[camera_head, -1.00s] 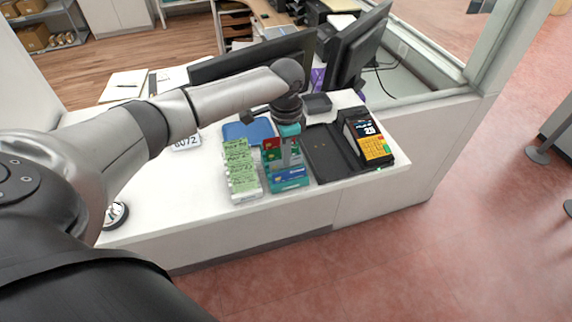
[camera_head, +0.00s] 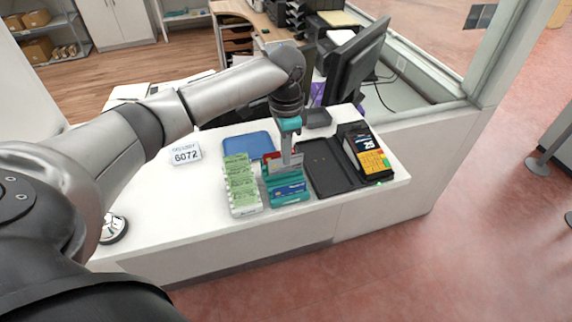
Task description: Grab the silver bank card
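The silver bank card (camera_head: 278,166) is a grey card at the teal card holder (camera_head: 291,201) on the white counter. My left gripper (camera_head: 287,157) reaches down from above, its fingers closed on the card's upper part. The card stands in front of a red card (camera_head: 268,157), which is partly hidden. Whether its lower edge is clear of the holder is hard to tell. A blue card (camera_head: 290,189) sits in the holder's front slot. My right gripper does not show.
A rack of green notes (camera_head: 240,187) stands just left of the holder. To its right are an open black folder (camera_head: 328,168) and a card terminal (camera_head: 368,155). The counter's left part is mostly clear.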

